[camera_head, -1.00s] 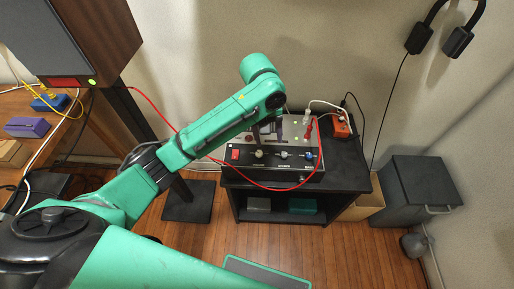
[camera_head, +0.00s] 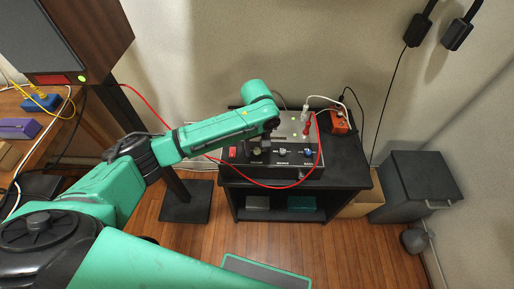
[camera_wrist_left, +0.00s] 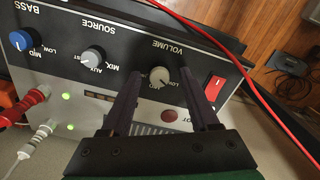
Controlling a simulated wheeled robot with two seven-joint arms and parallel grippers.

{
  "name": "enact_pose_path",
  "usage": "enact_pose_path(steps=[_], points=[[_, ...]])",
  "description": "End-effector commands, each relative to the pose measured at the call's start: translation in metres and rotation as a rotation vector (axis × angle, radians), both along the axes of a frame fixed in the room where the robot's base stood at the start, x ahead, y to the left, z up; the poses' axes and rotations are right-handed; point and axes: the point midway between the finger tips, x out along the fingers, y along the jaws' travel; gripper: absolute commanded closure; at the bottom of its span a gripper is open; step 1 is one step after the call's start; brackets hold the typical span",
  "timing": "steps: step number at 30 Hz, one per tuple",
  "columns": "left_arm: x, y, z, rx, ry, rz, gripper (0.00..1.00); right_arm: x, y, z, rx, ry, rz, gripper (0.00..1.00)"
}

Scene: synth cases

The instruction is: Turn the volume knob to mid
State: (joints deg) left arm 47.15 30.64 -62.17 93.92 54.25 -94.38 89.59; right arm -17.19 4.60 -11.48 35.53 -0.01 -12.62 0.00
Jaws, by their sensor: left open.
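The amplifier (camera_head: 298,172) is a dark-fronted box with a light top, standing on a black shelf unit. Its front has a red switch, a volume knob, a source knob and a blue bass knob. In the wrist view, the pale grey volume knob (camera_wrist_left: 160,76) lies between the two fingertips of my left gripper (camera_wrist_left: 159,70). The gripper is open, with a gap on each side of the knob. I cannot tell which mark the knob points to. In the head view, my left gripper (camera_head: 265,142) is over the panel, partly hidden by its arm. My right gripper is out of view.
A red cable (camera_head: 272,187) hangs across the amplifier's front; it also crosses the wrist view (camera_wrist_left: 215,45). The source knob (camera_wrist_left: 93,59) and red switch (camera_wrist_left: 214,88) flank the volume knob. An orange box (camera_head: 340,122) stands at the shelf's back right.

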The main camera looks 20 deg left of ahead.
Motion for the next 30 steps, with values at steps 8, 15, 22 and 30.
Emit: enact_pose_path(steps=[8,15,22,30], points=[[0.0,0.0,-0.001,0.0,0.0,-0.001,0.58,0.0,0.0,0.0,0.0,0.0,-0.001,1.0],[0.0,0.0,0.0,-0.001,0.001,-0.001,1.0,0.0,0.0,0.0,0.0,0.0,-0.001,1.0],[-0.001,-0.001,0.002,-0.001,0.003,-0.026,1.0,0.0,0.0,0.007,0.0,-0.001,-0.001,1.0],[-0.001,-0.001,0.005,-0.001,0.006,-0.153,1.0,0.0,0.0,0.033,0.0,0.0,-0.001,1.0]])
